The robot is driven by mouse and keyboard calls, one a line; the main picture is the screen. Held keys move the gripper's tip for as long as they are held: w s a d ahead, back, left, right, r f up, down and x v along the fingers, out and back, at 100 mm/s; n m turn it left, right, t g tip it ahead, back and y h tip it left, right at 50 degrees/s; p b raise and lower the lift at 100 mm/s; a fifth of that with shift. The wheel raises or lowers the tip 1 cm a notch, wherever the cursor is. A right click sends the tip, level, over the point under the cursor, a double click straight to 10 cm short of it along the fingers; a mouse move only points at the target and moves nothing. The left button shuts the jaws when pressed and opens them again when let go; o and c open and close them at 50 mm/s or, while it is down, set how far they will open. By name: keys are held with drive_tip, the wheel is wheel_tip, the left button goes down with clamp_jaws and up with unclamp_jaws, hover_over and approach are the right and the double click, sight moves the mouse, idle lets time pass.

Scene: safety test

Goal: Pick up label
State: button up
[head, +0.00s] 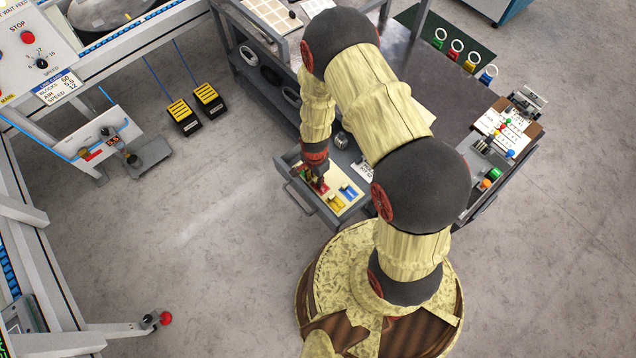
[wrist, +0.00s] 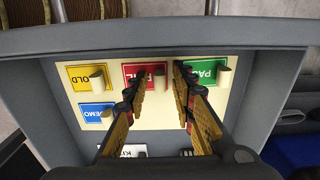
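Several coloured labels lie on a cream board in an open grey drawer (wrist: 40,110), each with a small pale upright tab. In the wrist view there are a yellow label reading "OLD" (wrist: 80,83), a red label (wrist: 131,72), a green label starting "PA" (wrist: 205,84) and a blue label ending in "EMO" (wrist: 90,113). My gripper (wrist: 160,80) is open above the board. Its left finger covers part of the red label's lettering, and its right finger overlaps the green label's left edge. The red label's tab shows between the fingers. I cannot tell whether they touch it.
The drawer (head: 301,197) is pulled out under a dark workbench (head: 440,75). Yellow foot pedals (head: 181,111) stand on the floor to the left. A clipboard-like board (head: 497,128) lies at the bench's right. Drawer walls surround my gripper.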

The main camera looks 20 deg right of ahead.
drive_tip(key=c, duration=0.5)
drive_tip(key=shift+r, duration=0.15)
drive_tip(key=shift+r+p, duration=0.35)
drive_tip(key=shift+r, duration=0.3)
drive_tip(key=w+d+r+p, duration=0.1)
drive_tip(key=w+d+r, duration=0.1)
drive_tip(key=d+r, duration=0.1)
drive_tip(key=w+d+r+p, duration=0.1)
drive_tip(key=w+d+r, duration=0.1)
drive_tip(key=d+r, duration=0.2)
drive_tip(key=w+d+r+p, duration=0.2)
drive_tip(key=w+d+r, duration=0.1)
drive_tip(key=d+r, duration=0.1)
drive_tip(key=shift+d+r, duration=0.25)
drive_tip(key=shift+d, duration=0.35)
drive_tip(key=shift+o, duration=0.8)
clamp_jaws()
